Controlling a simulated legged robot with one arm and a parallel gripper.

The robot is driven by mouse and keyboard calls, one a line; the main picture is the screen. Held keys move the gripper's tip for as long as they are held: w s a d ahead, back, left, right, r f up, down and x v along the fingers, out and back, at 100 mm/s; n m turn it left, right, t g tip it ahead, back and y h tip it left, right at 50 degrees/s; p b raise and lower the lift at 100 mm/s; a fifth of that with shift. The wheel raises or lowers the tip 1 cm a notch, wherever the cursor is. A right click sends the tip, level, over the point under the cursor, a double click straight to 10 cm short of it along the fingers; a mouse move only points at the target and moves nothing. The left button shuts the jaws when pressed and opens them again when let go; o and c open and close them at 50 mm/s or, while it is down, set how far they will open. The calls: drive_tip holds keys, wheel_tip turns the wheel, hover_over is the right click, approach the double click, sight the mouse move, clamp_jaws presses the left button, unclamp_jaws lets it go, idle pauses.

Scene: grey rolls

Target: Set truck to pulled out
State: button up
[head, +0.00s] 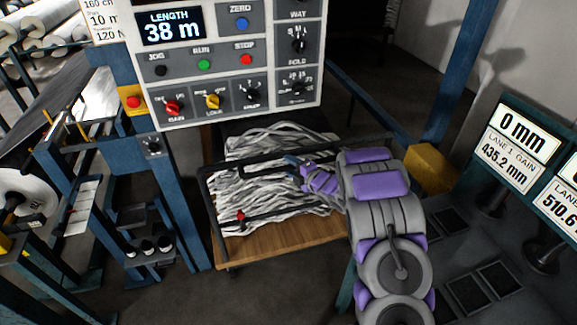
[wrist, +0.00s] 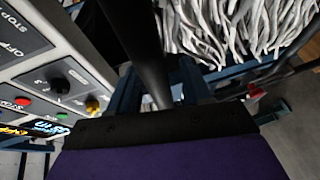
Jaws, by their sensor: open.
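The truck (head: 290,243) is a low cart with a wooden deck and a black tube rail (head: 212,205). It carries a heap of grey-white strands (head: 265,165) and stands partly beneath the control panel. My gripper (head: 297,168), purple and grey, is open over the strands near the truck's upper bar. I cannot tell whether it touches the bar. In the wrist view a dark bar (wrist: 147,50) runs up from my gripper's black edge, with the strands (wrist: 235,25) beyond. My arm hides the truck's right end.
The control panel (head: 225,65) with knobs and buttons hangs above the truck. Blue posts (head: 175,190) stand to its left, and a blue post (head: 465,70) to its right. Displays (head: 525,140) stand at the far right. The dark floor in front is clear.

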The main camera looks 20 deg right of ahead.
drive_tip(key=p+v, duration=0.2)
drive_tip(key=v, duration=1.3)
drive_tip(key=shift+s, duration=0.4)
drive_tip(key=shift+d, duration=0.15)
drive_tip(key=d+r+m+g+h, duration=0.3)
drive_tip(key=d+r+m+h, duration=0.3)
drive_tip(key=h, duration=0.1)
drive_tip(key=s+r+m+g+h, duration=0.4)
drive_tip(key=s+r+m, duration=0.2)
drive_tip(key=s+m, duration=0.15)
drive_tip(key=s+a+r+m+g+y, duration=0.1)
drive_tip(key=s+a+m+g, duration=0.1)
drive_tip(key=s+a, duration=0.5)
drive_tip(key=s+a+r+m+g+y, duration=0.1)
drive_tip(key=s+a, duration=0.6)
drive_tip(key=s, duration=0.8)
drive_tip(key=s+a+r+m+g+y, duration=0.2)
drive_tip(key=s+a+m+g, duration=0.3)
drive_tip(key=s+a, duration=0.3)
drive_tip(key=s+g, duration=0.1)
drive_tip(key=s, duration=0.3)
drive_tip(key=shift+g+y, duration=0.3)
drive_tip(key=shift+y, duration=0.1)
drive_tip(key=shift+c, duration=0.3)
